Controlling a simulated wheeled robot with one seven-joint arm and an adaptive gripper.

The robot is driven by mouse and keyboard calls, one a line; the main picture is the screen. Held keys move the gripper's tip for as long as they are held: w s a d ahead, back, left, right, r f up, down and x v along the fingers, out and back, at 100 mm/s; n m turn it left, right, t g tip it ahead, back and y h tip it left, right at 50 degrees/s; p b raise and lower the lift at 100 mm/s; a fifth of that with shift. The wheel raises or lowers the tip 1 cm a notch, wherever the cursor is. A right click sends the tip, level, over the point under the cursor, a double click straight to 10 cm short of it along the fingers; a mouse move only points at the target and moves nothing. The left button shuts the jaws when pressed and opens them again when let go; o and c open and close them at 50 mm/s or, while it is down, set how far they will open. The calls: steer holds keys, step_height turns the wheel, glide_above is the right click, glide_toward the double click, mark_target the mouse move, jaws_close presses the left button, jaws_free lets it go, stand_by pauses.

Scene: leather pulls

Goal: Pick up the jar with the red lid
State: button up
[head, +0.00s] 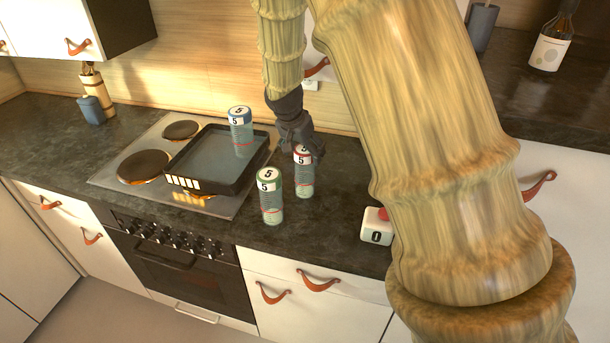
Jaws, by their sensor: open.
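The jar with the red lid (304,181) stands upright on the dark counter, right of the stove. It is clear and ribbed, with a white number label at the top. My gripper (304,152) is dark and open, pointing down right at the top of this jar. Its fingers partly hide the lid, and I cannot tell whether they touch it. A similar jar with a green lid (270,200) stands to the front left of it. A third jar with a blue lid (240,137) stands in the black pan.
The black square pan (187,184) sits on the stove (112,174). A white block with a red top (376,226) is near the counter's front edge, right of the jars. A dark bottle (552,48) stands at the back right. My arm hides part of the counter.

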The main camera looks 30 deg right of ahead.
steer(key=shift+p+x, duration=1.25)
steer(key=shift+x, duration=1.4)
steer(key=shift+s, duration=0.2)
steer(key=c, duration=1.4)
